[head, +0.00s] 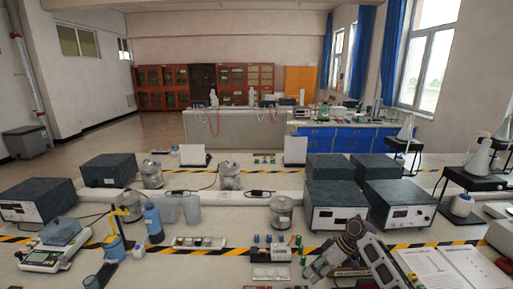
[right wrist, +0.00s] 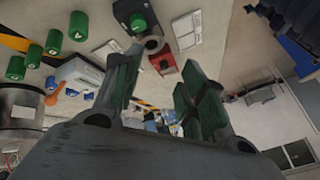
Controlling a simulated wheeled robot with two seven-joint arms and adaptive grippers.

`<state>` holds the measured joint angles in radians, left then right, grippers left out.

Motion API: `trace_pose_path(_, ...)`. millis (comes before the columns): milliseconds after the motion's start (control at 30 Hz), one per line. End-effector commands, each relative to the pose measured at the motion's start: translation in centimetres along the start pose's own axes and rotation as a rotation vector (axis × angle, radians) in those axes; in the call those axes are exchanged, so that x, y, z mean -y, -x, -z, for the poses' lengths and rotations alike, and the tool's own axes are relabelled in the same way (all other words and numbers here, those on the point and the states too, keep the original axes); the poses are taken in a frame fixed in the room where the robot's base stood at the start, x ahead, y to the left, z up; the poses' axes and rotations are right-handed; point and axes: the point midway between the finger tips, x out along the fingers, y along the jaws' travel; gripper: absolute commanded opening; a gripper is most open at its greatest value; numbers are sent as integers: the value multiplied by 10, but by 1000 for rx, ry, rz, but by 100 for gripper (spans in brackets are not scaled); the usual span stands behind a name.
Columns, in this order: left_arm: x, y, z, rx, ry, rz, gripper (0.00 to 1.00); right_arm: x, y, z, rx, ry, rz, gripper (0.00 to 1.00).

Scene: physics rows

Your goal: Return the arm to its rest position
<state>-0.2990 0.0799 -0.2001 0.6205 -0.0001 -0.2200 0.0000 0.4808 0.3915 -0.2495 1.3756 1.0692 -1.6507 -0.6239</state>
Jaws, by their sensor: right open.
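My right arm (head: 368,252) reaches in from the lower right of the head view, low over the front of the bench. Its gripper (head: 318,268) points left, close to a small group of red, white and green parts. In the right wrist view the two green-padded fingers of this gripper (right wrist: 163,95) stand apart with nothing between them. My left arm and left gripper do not show in the head view.
Small circuit parts (head: 279,250) lie just left of the right gripper. An open book (head: 430,268) lies to its right. A grey meter box (head: 335,205) stands behind. In the right wrist view, several green cylinders (right wrist: 53,41) and a red block (right wrist: 167,66) lie beyond the fingers.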

Motion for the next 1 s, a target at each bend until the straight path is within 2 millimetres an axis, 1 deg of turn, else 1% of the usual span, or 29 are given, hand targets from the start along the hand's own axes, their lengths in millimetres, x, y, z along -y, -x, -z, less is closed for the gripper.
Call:
trace_pose_path(33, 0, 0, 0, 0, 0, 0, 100, 7, -10, -7, 12, -6, -7, 41)
trace_pose_path(200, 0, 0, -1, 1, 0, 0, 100, 24, -34, -26, 48, -34, -48, 41)
trace_pose_path(500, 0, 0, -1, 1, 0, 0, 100, 57, -66, -59, 88, -91, -131, 41)
trace_pose_path(700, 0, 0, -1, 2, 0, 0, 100, 79, -78, -80, 101, -136, -192, 41)
trace_pose_path(1000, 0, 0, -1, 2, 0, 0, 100, 113, -84, -110, 103, -215, -289, 41)
